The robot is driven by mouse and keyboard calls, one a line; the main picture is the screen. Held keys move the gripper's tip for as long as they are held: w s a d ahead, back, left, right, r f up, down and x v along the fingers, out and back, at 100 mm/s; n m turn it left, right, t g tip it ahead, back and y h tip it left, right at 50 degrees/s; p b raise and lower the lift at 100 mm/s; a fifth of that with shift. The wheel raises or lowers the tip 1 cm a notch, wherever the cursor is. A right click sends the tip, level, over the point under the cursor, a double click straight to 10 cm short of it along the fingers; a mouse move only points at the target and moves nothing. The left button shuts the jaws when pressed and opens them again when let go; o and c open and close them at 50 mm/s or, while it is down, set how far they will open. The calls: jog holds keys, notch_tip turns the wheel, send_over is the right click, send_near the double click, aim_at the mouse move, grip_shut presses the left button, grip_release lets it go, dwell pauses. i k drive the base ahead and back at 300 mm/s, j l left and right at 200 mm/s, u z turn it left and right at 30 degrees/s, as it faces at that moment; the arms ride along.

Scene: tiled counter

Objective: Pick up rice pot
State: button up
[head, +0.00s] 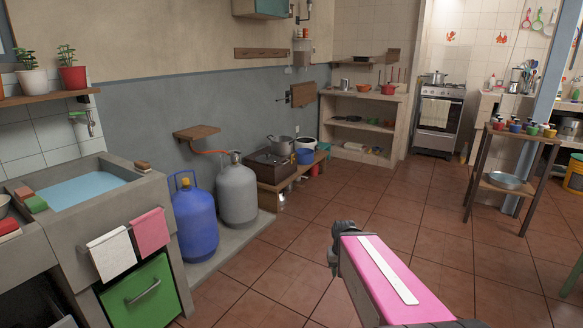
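Several pots are in the head view, and I cannot tell which one is the rice pot. A grey metal pot (281,144) sits on a small burner box on the low wooden bench. A white round pot (305,143) with a dark top stands behind it, next to a blue container (305,156). A red pot (388,88) stands on the tiled shelf counter farther back. A metal pot (434,77) is on the stove. My pink arm reaches in from the bottom right. Its dark far end (345,236) is over the floor, far from the pots, and no fingers can be made out.
Blue (196,217) and grey (237,191) gas cylinders stand left of the bench (291,182). A sink (84,189) is at the left. A narrow wooden table (481,168) with small jars stands at the right. The tiled floor (390,190) between is clear.

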aim_at(282, 145)
jog(key=i+z, duration=0.45)
jog(key=i, duration=2.1)
jog(key=i+l+u, duration=0.15)
jog(key=i, duration=1.1)
jog(key=i+l+u, duration=0.15)
jog(key=i+u, duration=0.15)
jog(key=i, duration=0.15)
jog(key=i+l+u, duration=0.3)
jog(key=i, duration=0.15)
jog(key=j, duration=0.1)
